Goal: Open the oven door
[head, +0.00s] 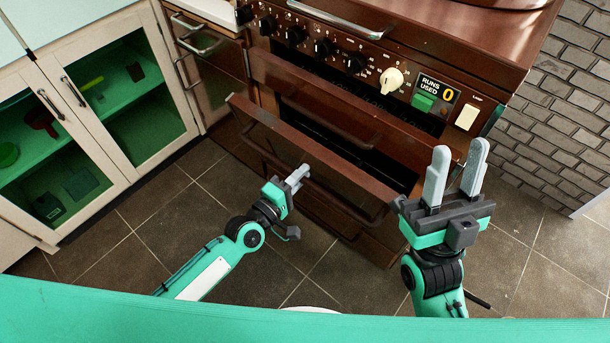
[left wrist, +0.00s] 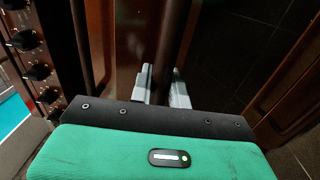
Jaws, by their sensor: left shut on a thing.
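The brown oven door (head: 262,118) on the front of the range is partly open, tilted outward at its top, with a dark gap behind it. Its dark bar handle (head: 335,200) runs along the outer face. In the left wrist view the handle (left wrist: 170,45) passes between the grey fingers (left wrist: 162,85). The fingertips are partly hidden there. My right gripper (head: 456,174) is open and empty, raised in front of the range's right side, apart from the door in the picture.
The range front has several black knobs (head: 325,47), one cream knob (head: 391,80) and a counter display (head: 436,92). Another dark bar handle (head: 330,122) lies above the open door. Glass-fronted cabinets (head: 110,90) stand at left. A brick wall (head: 570,110) is at right. The tiled floor (head: 130,225) is clear.

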